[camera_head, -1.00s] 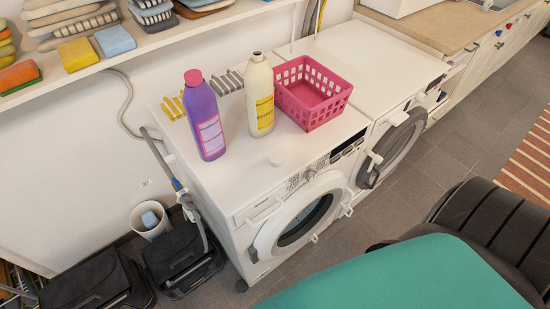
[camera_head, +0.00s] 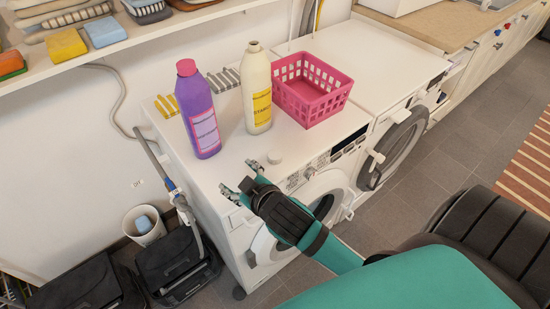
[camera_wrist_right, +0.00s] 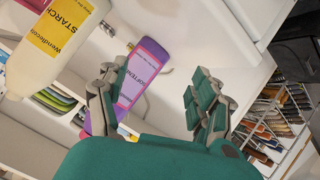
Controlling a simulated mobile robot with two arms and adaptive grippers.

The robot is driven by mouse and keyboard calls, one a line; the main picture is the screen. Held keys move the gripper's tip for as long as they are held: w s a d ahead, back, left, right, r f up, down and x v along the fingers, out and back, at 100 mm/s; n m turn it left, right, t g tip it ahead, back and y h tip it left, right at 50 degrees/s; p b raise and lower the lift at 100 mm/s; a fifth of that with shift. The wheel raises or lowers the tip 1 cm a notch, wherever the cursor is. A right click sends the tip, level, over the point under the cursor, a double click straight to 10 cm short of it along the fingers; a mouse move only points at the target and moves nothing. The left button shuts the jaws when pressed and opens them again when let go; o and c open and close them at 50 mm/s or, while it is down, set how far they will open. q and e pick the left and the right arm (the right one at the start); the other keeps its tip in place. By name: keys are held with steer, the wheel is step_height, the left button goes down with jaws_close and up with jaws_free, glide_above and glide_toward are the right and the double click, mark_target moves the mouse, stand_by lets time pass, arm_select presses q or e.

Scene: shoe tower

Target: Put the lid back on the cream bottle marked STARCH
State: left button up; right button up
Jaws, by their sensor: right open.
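The cream bottle marked STARCH (camera_head: 257,100) stands upright on the left washing machine (camera_head: 215,215), its yellow label facing front and its top without a cap. The bottle shows tilted at the upper left of the right wrist view (camera_wrist_right: 25,70). A small round white lid (camera_head: 275,158) lies on the machine top in front of the bottle. My right gripper (camera_head: 239,178) is open and empty at the machine's front edge, left of the lid and apart from it. Its spread fingers show in the wrist view (camera_wrist_right: 153,80); the lid does not. My left gripper is out of view.
A purple bottle with a pink cap (camera_head: 200,115) stands left of the cream bottle. A pink basket (camera_head: 310,100) stands to its right. Yellow and grey striped items (camera_head: 167,106) lie behind. The second machine's top (camera_head: 360,50) is largely clear.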

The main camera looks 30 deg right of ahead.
steer(key=w+a+r+n+t+y, duration=0.2)
steer(key=w+a+r+n+t, duration=0.1)
steer(key=r, duration=0.4)
steer(key=w+a+r+n+t+y, duration=0.2)
steer(key=w+a+r+t, duration=0.15)
steer(key=r, duration=0.35)
steer(key=s+a+r+n+g+y, duration=0.1)
steer(key=a+r+n+g+y, duration=0.3)
steer(key=a+n+y, duration=0.5)
steer(key=s+a+r+n+g+y, duration=0.1)
steer(key=a+r+n+g+y, duration=0.35)
steer(key=n, duration=0.75)
step_height(320, 180, down, 6)
steer(key=s+d+n+g+h, duration=0.1)
steer(key=s+n+g+h, duration=0.1)
steer(key=n+g, duration=0.75)
steer(key=w+d+f+n+h, duration=0.25)
steer(key=d+f+h, duration=0.45)
steer(key=d, duration=0.5)
steer(key=w+d+r+m+h, duration=0.1)
steer(key=d+h, duration=0.3)
steer(key=d, duration=0.6)
steer(key=d+r+m+g+h, duration=0.1)
steer(key=d+h, duration=0.3)
steer(key=d, duration=0.6)
steer(key=shift+w+d+r, duration=0.25)
steer(key=shift+w+d, duration=0.15)
